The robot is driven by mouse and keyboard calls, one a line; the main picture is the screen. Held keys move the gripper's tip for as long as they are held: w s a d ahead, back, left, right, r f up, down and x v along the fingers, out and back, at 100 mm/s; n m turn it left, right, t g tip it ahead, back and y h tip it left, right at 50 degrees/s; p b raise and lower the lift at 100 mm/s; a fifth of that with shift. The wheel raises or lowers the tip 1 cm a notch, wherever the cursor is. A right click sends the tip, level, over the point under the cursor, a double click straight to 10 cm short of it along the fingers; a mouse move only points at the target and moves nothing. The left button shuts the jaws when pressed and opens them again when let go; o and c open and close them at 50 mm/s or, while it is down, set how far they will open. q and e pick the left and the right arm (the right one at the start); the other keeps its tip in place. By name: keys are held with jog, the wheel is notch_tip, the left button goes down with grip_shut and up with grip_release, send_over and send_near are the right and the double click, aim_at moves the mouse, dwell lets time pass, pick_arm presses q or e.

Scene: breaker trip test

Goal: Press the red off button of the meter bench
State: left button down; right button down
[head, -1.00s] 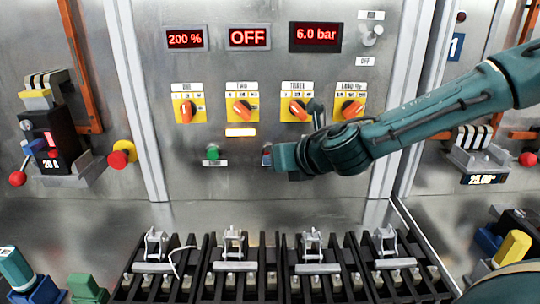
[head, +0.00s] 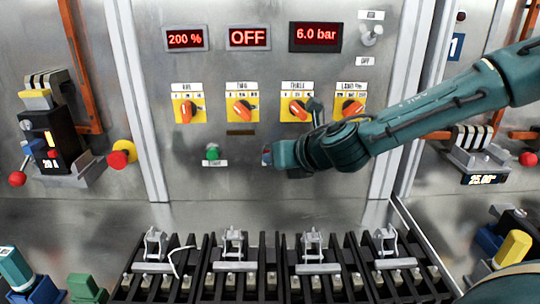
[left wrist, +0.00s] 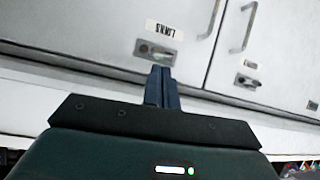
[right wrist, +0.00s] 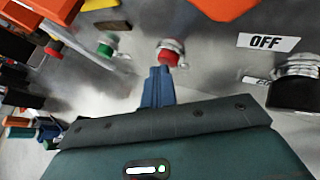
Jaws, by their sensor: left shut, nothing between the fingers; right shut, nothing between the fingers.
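The red off button (right wrist: 168,56) sits in a metal collar on the steel panel, in front of my right fingertips in the right wrist view. My right gripper (right wrist: 160,72) is shut and empty, its tips close to the button; I cannot tell whether they touch it. In the head view my right gripper (head: 277,155) covers most of the button, with a sliver of its collar and label (head: 266,154) showing. The green start button (head: 212,152) is to its left. My left gripper (left wrist: 161,75) is shut and empty, facing grey cabinet doors.
Displays read 200 %, OFF (head: 249,37) and 6.0 bar. Yellow selector switches with orange knobs (head: 242,108) run above the buttons. Black clamp fixtures (head: 235,268) line the bench below. A breaker (head: 45,140) stands at left, beside a red mushroom knob (head: 119,158).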

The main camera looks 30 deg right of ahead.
jog(key=shift+s, duration=0.1)
jog(key=shift+s+a, duration=0.35)
jog(key=shift+s, duration=0.35)
jog(key=shift+s+a, duration=0.1)
jog(key=shift+s+a+b, duration=0.15)
jog(key=shift+s+a, duration=0.2)
jog(key=shift+s, duration=0.35)
jog(key=shift+s+a+b, duration=0.1)
jog(key=shift+s+a, duration=0.2)
jog(key=shift+s, duration=0.45)
jog(key=shift+s+a+b, duration=0.15)
jog(key=shift+s+a, duration=0.2)
jog(key=shift+s, duration=0.35)
